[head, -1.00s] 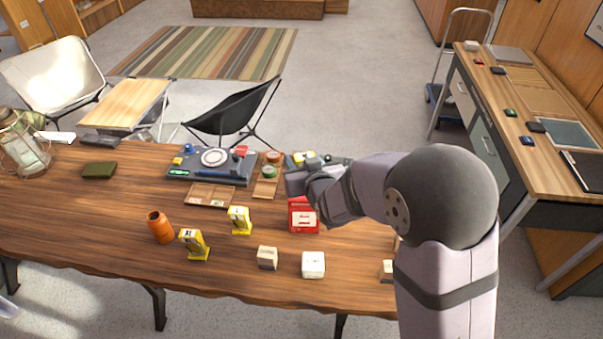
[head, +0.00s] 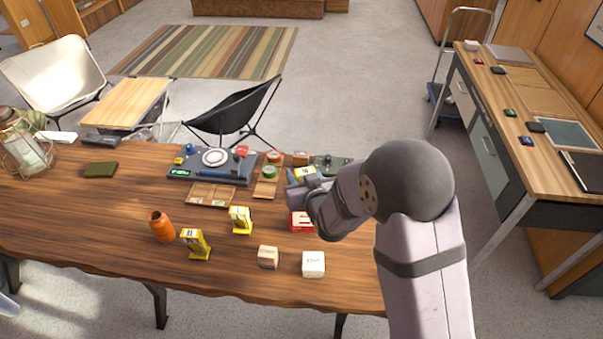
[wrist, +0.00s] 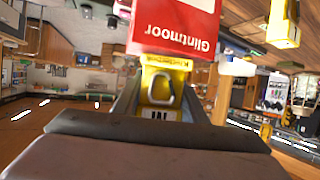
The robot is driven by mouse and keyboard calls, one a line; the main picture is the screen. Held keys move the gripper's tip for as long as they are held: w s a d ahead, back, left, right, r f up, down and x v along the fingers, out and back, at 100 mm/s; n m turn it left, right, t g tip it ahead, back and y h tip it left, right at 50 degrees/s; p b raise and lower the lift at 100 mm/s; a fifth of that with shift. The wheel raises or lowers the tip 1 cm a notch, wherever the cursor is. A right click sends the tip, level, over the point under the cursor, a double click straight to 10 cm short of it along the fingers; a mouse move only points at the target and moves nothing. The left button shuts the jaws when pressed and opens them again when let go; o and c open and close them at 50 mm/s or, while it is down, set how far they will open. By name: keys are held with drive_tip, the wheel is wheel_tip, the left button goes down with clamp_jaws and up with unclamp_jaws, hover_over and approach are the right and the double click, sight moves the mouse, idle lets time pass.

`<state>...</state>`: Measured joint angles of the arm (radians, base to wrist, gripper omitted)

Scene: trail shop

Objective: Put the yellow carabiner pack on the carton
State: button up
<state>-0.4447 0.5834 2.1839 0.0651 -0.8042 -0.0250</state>
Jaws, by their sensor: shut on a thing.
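The yellow carabiner pack (wrist: 160,85) is between the jaws of my gripper in the wrist view, with a carabiner pictured on its face. In the head view its yellow and white end (head: 305,173) shows beside my gripper (head: 296,186). My gripper is shut on it, above the table. In the upside-down wrist view the carton (wrist: 175,28) lies directly beyond the pack's end. I cannot tell whether they touch.
Two small white boxes (head: 268,257) (head: 313,264) stand in front.

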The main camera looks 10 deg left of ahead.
drive_tip(key=shift+f, duration=0.15)
drive_tip(key=o, duration=1.1)
drive_tip(key=shift+o, duration=0.2)
drive_tip(key=p+v, duration=0.4)
drive_tip(key=v, duration=0.6)
drive_tip(key=shift+r+p, duration=0.35)
drive_tip(key=shift+r+p, duration=0.1)
drive_tip(key=shift+p, duration=1)
